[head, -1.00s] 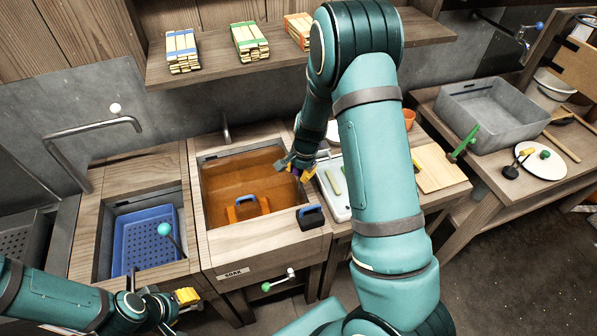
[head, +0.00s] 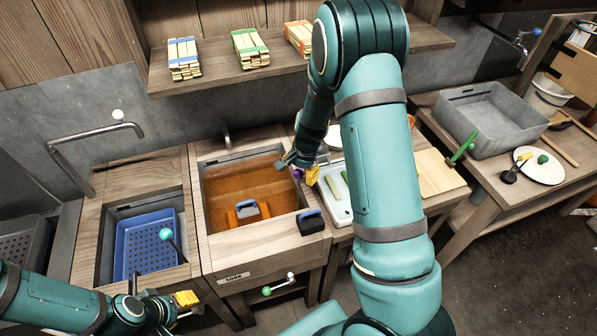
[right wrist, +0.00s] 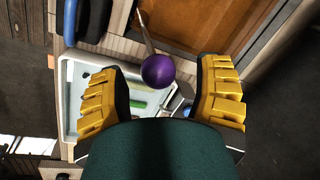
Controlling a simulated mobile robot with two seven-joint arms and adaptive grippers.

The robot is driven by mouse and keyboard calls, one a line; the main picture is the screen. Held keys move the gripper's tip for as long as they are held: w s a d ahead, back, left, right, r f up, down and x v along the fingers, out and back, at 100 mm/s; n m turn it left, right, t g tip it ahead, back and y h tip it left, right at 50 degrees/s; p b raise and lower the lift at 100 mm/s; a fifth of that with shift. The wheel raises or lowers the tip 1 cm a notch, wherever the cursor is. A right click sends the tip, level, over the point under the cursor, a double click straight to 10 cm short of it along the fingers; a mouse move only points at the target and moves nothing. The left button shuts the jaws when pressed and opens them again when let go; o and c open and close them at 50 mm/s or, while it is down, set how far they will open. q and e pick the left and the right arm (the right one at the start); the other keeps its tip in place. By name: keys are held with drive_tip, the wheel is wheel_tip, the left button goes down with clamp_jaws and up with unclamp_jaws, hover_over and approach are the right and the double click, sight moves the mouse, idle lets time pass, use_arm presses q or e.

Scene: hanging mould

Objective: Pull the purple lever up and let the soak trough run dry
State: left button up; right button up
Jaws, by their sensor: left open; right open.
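The purple lever's ball knob (right wrist: 158,71) shows in the right wrist view, on a thin metal rod beside the trough's wooden rim. It also shows small in the head view (head: 298,173). My right gripper (right wrist: 160,98) is open, its yellow-padded fingers on either side of the knob's line, apart from it. In the head view my right gripper (head: 304,172) is at the trough's right rim. My left gripper (head: 184,306) is open and empty at the lower left, in front of the blue basket's basin.
A black block with a blue top (head: 311,222) stands on the trough's front right rim. A teal-knobbed lever (head: 166,235) is by the blue basket (head: 132,246). A green-knobbed crank (head: 267,291) is on the trough's front. A white tray (head: 334,205) lies right of the trough.

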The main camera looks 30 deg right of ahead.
wheel_tip(320, 180, up, 11)
drive_tip(key=s, duration=0.2)
drive_tip(key=shift+d, duration=0.35)
